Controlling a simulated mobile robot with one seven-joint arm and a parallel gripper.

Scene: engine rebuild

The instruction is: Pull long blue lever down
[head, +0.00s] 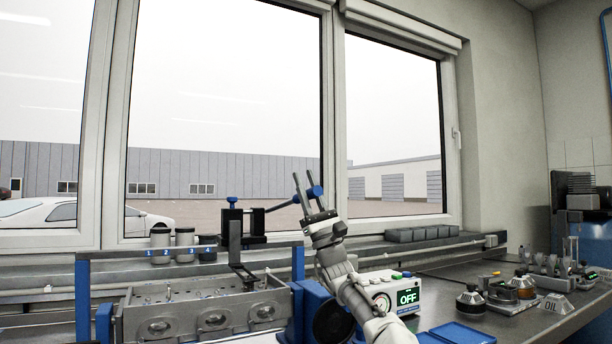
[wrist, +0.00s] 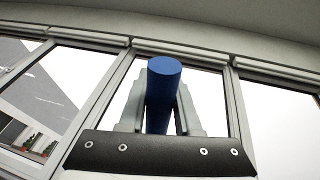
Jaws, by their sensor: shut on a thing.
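The long blue lever is in the head view, with its blue handle end (head: 316,191) at the tip of a thin dark bar that slopes up to the right from a black press (head: 232,232). My gripper (head: 303,180) is at this handle, its two fingers pointing up on either side of it. In the wrist view the blue handle (wrist: 160,90) is a thick cylinder between my fingers, its round end showing above them. My gripper is shut on it. The part of the handle behind the gripper body is hidden.
The press stands over a grey engine block (head: 210,312) in a blue frame (head: 82,300). A control box with a green OFF display (head: 408,297) is right of my arm. Windows are behind; a blue tray (head: 460,333) and several small tools lie to the right.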

